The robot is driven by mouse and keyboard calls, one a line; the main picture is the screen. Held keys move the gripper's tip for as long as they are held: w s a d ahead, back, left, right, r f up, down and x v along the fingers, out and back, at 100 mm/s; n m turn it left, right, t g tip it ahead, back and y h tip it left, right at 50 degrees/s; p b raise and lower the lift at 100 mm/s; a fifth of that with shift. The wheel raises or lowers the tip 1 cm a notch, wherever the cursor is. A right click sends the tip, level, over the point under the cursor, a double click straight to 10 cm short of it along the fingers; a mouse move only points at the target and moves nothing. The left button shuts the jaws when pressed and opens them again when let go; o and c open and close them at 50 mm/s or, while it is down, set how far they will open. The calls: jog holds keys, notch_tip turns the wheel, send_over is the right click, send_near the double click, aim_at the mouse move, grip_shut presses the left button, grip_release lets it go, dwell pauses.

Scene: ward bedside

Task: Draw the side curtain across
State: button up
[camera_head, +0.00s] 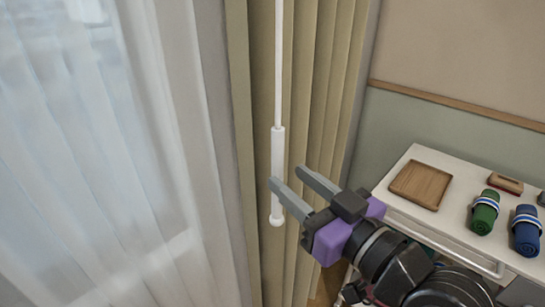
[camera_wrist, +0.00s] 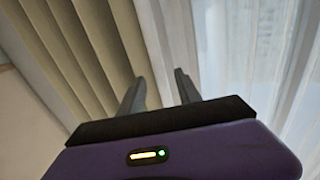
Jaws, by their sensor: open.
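The side curtain (camera_head: 312,90) is beige and hangs in gathered folds beside a sheer white window curtain (camera_head: 120,150). A white draw rod (camera_head: 278,160) with a thicker handle and a round knob at its end hangs in front of the folds. My gripper (camera_head: 288,184) is open, with its two grey fingers pointing at the lower handle. One fingertip appears close to the handle; I cannot tell whether they touch. In the wrist view the open fingers (camera_wrist: 160,88) point up towards the beige folds (camera_wrist: 85,50) and the sheer curtain (camera_wrist: 245,50). The rod is not clear there.
A white bedside cabinet (camera_head: 425,228) stands to the right of the curtain, close to my arm. On it are a wooden tray (camera_head: 420,185), a green rolled towel (camera_head: 485,212), a blue rolled towel (camera_head: 526,231) and a small brown item (camera_head: 506,183). A wooden rail runs along the wall.

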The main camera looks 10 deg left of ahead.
jog(key=p+x, duration=0.2)
jog(key=x, duration=0.5)
jog(key=shift+w+a, duration=0.25)
jog(key=shift+w, duration=0.05)
jog(key=shift+f, duration=0.1)
jog(key=shift+c, duration=0.4)
grip_shut()
dwell(0.8)
